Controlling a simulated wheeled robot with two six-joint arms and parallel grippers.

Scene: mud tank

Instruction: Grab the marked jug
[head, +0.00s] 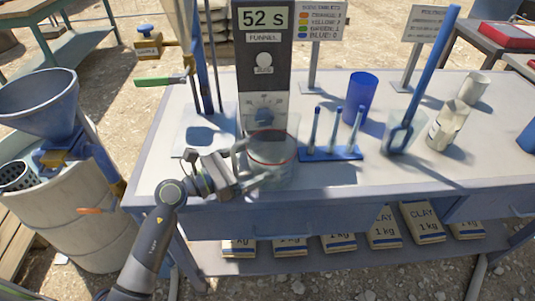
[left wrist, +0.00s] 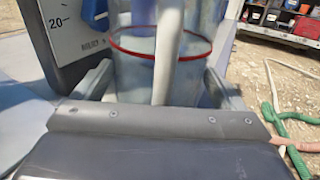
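The marked jug (head: 271,150), clear with a red line around it, stands upright near the table's front edge, below the 52 s timer stand. In the left wrist view the jug (left wrist: 133,75) fills the middle, with its red ring near the top of the picture. A pale upright bar, seemingly its handle (left wrist: 168,55), faces the camera. My left gripper (head: 259,166) is open around the jug, one finger on each side; whether the fingers touch it I cannot tell. My right gripper is not in view.
The timer stand (head: 264,70) is close behind the jug. A blue rack with upright rods (head: 331,153) stands just right of it. A blue cup (head: 360,97), a clear beaker with a blue paddle (head: 402,135) and a pale bottle (head: 446,126) stand farther right. A funnel (head: 45,100) tops a drum at left.

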